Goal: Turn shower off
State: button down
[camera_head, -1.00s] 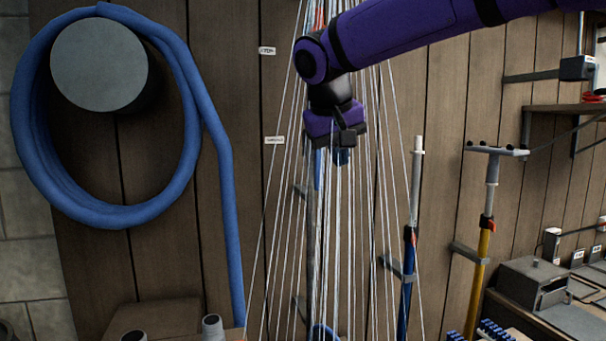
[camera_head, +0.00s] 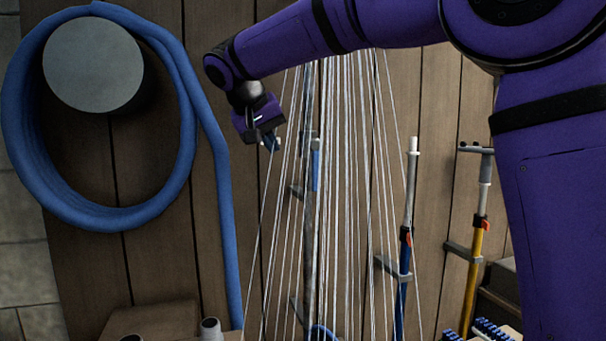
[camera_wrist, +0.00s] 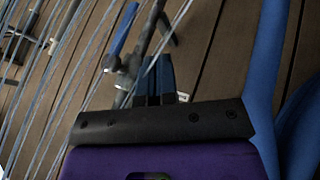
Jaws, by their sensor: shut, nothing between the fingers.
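The shower is running: many thin white water streams (camera_head: 345,190) fall in a fan in front of the plank wall. The shower head is not in view. My gripper (camera_head: 271,143) is shut and empty, pointing down at the left edge of the streams. In the wrist view its dark blue fingers (camera_wrist: 158,75) are together, close in the picture to a grey pipe-like piece with fittings (camera_wrist: 142,48). I cannot tell whether they touch it, or whether it is the shower's control.
A blue hose (camera_head: 188,125) is coiled round a grey round holder (camera_head: 93,65) at left, its end hanging down. Blue (camera_head: 404,265) and yellow (camera_head: 472,275) poles stand in wall brackets at right. Bare planks lie between the hose and the streams.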

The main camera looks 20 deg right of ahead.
aim_at(314, 164)
jog(key=shift+w+d+f, duration=0.6)
jog(key=shift+d+f, duration=0.75)
jog(key=shift+d, duration=0.1)
jog(key=shift+w+d+f, duration=0.65)
jog(key=shift+d+f, duration=0.65)
jog(key=shift+d, duration=0.2)
jog(key=shift+w+d+f, duration=0.6)
jog(key=shift+d+f, duration=0.75)
jog(key=shift+d, duration=0.1)
